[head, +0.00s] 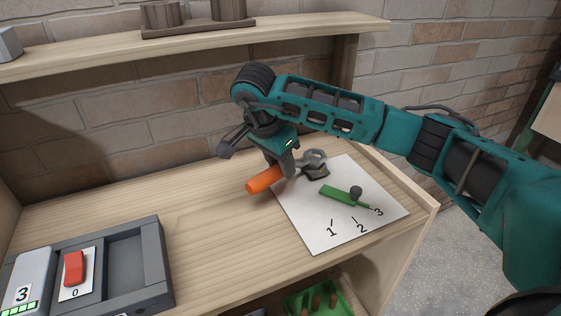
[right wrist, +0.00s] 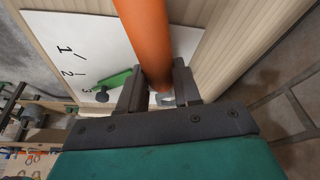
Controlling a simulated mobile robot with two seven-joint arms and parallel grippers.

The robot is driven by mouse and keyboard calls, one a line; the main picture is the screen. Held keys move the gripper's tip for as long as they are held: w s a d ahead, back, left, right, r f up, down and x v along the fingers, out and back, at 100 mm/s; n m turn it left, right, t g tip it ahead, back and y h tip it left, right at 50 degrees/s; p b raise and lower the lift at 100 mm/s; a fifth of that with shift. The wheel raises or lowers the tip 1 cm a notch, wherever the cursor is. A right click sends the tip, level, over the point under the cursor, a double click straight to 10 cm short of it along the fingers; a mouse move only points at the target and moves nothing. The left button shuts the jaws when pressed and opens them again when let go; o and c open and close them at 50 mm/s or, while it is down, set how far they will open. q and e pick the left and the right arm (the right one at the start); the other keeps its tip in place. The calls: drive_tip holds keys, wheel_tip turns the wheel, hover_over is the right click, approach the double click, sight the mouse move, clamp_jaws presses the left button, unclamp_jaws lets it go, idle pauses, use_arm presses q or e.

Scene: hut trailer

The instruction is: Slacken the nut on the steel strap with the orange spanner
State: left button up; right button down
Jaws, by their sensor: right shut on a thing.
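The orange spanner (head: 263,181) has a thick orange handle and a grey metal head. My right gripper (head: 286,172) is shut on it over the bench; in the right wrist view the orange handle (right wrist: 147,40) passes between the two fingers (right wrist: 160,92). The spanner's grey head points right, over the back of a white card (head: 310,225). A small dark grey piece (head: 318,172) lies right beside the head; I cannot tell if it is the steel strap or its nut, or if the head touches it. My left gripper is out of view.
A green pointer (head: 338,195) with a dark knob lies on the card, by the numbers 1, 2 and 3. A grey tray (head: 140,262) with a red switch stands front left. A shelf (head: 190,48) runs behind. The bench's left middle is clear.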

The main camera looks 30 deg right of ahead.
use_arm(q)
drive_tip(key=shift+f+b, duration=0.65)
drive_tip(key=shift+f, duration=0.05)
use_arm(e)
drive_tip(key=shift+f, duration=1)
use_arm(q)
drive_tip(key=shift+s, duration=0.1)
